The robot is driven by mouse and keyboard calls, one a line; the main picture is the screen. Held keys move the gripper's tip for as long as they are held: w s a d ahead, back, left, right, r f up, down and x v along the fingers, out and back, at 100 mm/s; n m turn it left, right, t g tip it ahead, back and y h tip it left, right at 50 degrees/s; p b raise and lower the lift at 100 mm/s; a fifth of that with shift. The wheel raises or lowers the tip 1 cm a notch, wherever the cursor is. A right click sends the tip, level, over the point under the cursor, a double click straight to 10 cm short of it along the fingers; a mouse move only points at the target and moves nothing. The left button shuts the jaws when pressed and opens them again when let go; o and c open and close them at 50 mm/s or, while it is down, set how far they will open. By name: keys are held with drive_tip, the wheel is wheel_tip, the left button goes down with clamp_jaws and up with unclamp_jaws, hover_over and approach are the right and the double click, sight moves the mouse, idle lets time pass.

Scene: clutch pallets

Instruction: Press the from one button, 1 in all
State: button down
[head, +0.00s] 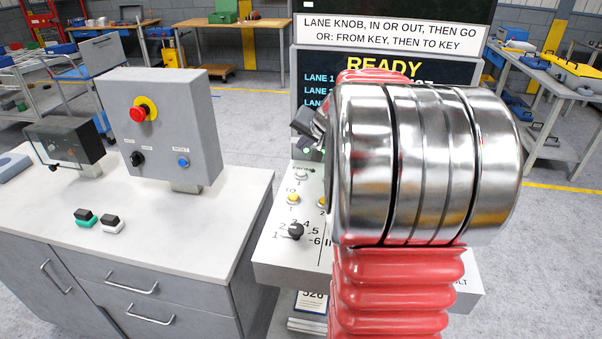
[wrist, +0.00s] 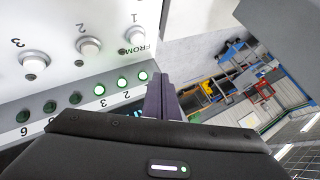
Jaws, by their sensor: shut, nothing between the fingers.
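The from one button is the white round button (wrist: 136,38) marked 1, beside the word FROM on the light panel (head: 268,247). In the head view a white button (head: 301,176) shows under the FROM label, just left of my arm. From buttons 2 (wrist: 89,46) and 3 (wrist: 35,64) stand in the same row. My gripper (wrist: 162,78) is shut and empty, its dark fingers close to the panel's edge in the wrist view, below and right of the from one button. They look apart from it; the depth gap cannot be told. In the head view my arm hides most of the panel.
Several small round lamps (wrist: 100,88), some lit green, run beside the buttons. A yellow button (head: 293,198) and a black knob (head: 296,231) are lower on the panel. The screen (head: 384,68) reads READY. A grey box with a red emergency stop (head: 139,113) stands left.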

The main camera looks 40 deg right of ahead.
sight(303, 174)
drive_tip(key=shift+f, duration=3.05)
drive_tip(key=shift+f, duration=0.85)
idle(0.8)
drive_tip(key=shift+r, duration=0.9)
drive_tip(key=shift+r, duration=2.5)
